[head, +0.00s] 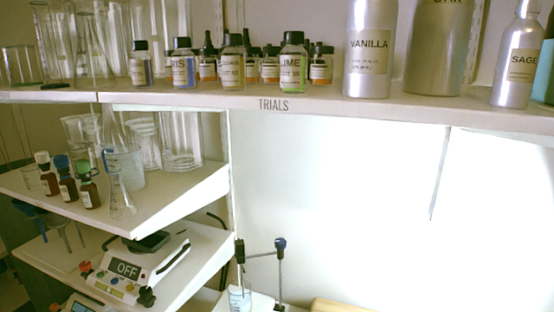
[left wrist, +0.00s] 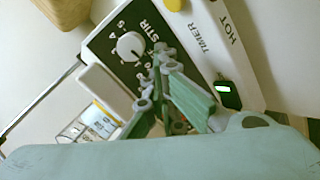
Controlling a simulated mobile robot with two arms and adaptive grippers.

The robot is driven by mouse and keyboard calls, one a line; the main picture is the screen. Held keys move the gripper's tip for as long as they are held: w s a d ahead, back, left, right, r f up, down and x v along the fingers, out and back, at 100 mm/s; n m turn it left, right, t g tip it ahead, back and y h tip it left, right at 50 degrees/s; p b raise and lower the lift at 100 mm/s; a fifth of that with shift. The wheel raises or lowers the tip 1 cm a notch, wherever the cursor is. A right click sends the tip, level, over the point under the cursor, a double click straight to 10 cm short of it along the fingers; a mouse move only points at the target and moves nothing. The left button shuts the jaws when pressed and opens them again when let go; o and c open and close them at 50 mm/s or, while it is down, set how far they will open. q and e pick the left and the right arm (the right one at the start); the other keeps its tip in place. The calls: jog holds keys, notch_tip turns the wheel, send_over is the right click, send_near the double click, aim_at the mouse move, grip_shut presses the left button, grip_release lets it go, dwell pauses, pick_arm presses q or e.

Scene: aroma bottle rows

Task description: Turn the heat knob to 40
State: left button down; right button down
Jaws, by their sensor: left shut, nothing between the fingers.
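In the left wrist view a white round knob (left wrist: 130,46) sits on a dark panel (left wrist: 100,50) marked STIR, with a printed scale around it. A knob marked for heat cannot be made out; my gripper covers part of the panel. My left gripper (left wrist: 164,72) is shut and empty, its green-padded fingers just beside the STIR lettering. Whether it touches the panel is unclear. In the head view a hotplate (head: 127,269) with a display reading OFF stands on the lower left shelf. Neither gripper shows in the head view.
The white housing (left wrist: 228,45) carries TIMER and HOT lettering, a yellow button (left wrist: 173,4) and a small lit display (left wrist: 225,88). In the head view, several small bottles and a vanilla bottle (head: 369,52) stand on the TRIALS shelf (head: 320,106). Glassware fills the left shelves.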

pick_arm(q)
jog(key=shift+w+a, duration=0.2)
jog(key=shift+a, duration=0.1)
dwell(0.4)
jog(key=shift+s+d+f+p, duration=0.2)
jog(key=shift+s+p, duration=0.1)
jog(key=shift+p, duration=0.1)
jog(key=p+v, duration=0.5)
jog(key=shift+s+r+p, duration=0.1)
jog(key=shift+s+p, duration=0.2)
jog(key=shift+s, duration=0.1)
